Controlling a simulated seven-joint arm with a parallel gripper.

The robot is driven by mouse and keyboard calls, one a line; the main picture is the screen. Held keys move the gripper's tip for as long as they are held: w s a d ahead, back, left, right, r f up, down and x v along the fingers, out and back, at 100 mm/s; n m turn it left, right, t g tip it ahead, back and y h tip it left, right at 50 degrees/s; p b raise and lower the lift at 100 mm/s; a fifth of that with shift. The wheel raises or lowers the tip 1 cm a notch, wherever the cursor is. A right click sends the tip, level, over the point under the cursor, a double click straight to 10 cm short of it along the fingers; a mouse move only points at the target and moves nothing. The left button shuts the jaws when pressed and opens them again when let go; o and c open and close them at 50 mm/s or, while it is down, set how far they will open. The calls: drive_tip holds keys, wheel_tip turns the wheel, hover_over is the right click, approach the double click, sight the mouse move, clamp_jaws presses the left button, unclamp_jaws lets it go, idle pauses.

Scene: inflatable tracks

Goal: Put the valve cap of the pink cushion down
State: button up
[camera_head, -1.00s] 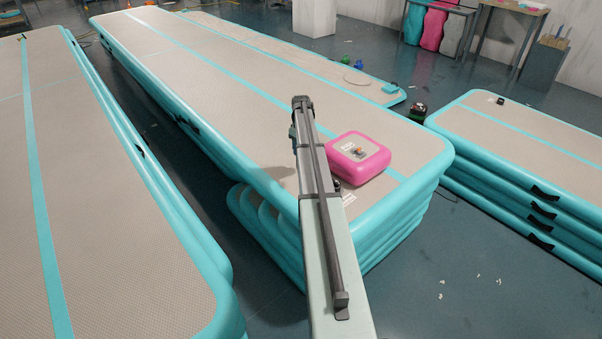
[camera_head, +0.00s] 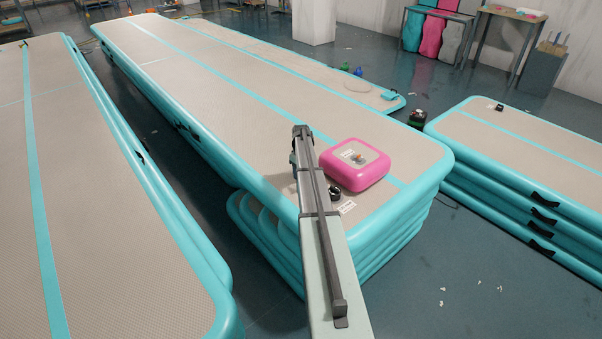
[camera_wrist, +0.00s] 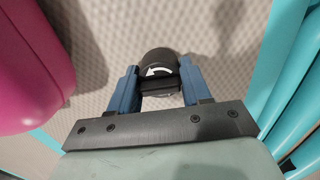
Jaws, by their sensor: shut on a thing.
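The pink cushion (camera_head: 341,180) lies on the near end of the middle track, with a pale panel and small fittings on top. Its pink side also shows at the left of the wrist view (camera_wrist: 30,75). My gripper (camera_wrist: 158,88) has its blue fingers closed on the black round valve cap (camera_wrist: 157,58), which bears a white curved arrow. The cap is over the beige track top, beside the cushion and apart from it. I cannot tell whether the cap touches the surface. In the head view my arm hides the fingers.
The middle track (camera_head: 250,115) has bare beige surface around the cushion. A small dark round thing (camera_head: 334,191) and a white label (camera_head: 347,208) show beside my arm. Other tracks stand at left (camera_head: 100,200) and right (camera_head: 530,145), with floor gaps between.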

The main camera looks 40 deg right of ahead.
drive_tip(key=shift+f, duration=0.25)
drive_tip(key=o, duration=1)
wheel_tip(320, 180, up, 12)
drive_tip(key=shift+r, duration=0.2)
